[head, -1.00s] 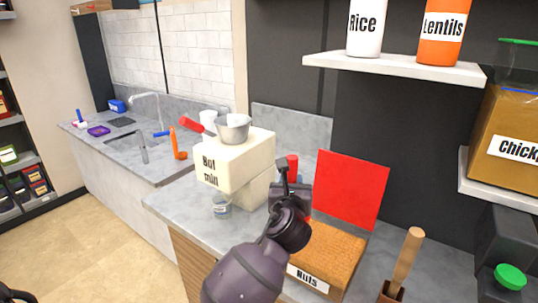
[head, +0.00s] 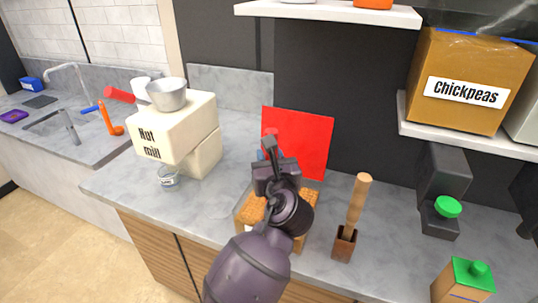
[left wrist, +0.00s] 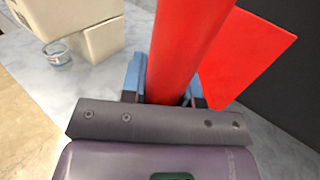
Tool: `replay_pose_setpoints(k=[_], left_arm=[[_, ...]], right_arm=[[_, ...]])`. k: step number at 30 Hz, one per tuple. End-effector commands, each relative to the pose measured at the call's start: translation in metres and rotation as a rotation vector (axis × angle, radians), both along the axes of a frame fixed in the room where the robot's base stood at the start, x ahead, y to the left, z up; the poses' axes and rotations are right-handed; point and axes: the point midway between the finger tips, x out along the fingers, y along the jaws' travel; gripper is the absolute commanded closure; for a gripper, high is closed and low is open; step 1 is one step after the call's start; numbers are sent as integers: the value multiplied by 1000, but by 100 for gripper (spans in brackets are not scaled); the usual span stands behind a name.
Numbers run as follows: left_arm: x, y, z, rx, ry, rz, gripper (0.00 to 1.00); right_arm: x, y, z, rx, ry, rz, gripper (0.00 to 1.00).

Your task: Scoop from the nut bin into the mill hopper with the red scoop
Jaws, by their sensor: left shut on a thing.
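The nut bin (head: 241,220) stands on the counter with orange-brown nuts in it and its red lid (head: 308,140) raised behind. My left gripper (head: 274,158) is over the bin and hides much of it. In the left wrist view it is shut on the red scoop (left wrist: 187,45), whose handle stands between its blue fingertips. The scoop's bowl is hidden, so I cannot tell whether it holds nuts or touches them. The cream nut mill (head: 165,132) stands to the left with the round metal hopper (head: 167,95) on top. My right gripper is not in view.
A small glass jar (head: 168,179) stands by the mill's base. A wooden-handled tool in a brown block (head: 343,245) stands just right of the bin. A green-lidded box (head: 462,283) is further right. A shelf with a chickpeas box (head: 467,75) overhangs the right side.

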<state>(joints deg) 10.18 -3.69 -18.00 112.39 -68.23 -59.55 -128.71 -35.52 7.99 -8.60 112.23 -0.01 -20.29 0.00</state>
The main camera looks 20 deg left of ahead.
Motion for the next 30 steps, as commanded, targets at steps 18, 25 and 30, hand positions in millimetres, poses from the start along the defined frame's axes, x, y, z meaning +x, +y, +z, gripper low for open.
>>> replay_pose_setpoints(k=[18,25,30], left_arm=[[0,0,-53,1,3,-1,100],[0,0,-72,0,2,-1,100],[0,0,-82,0,1,-1,100]], right_arm=[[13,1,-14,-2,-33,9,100],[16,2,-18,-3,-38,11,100],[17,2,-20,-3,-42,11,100]])
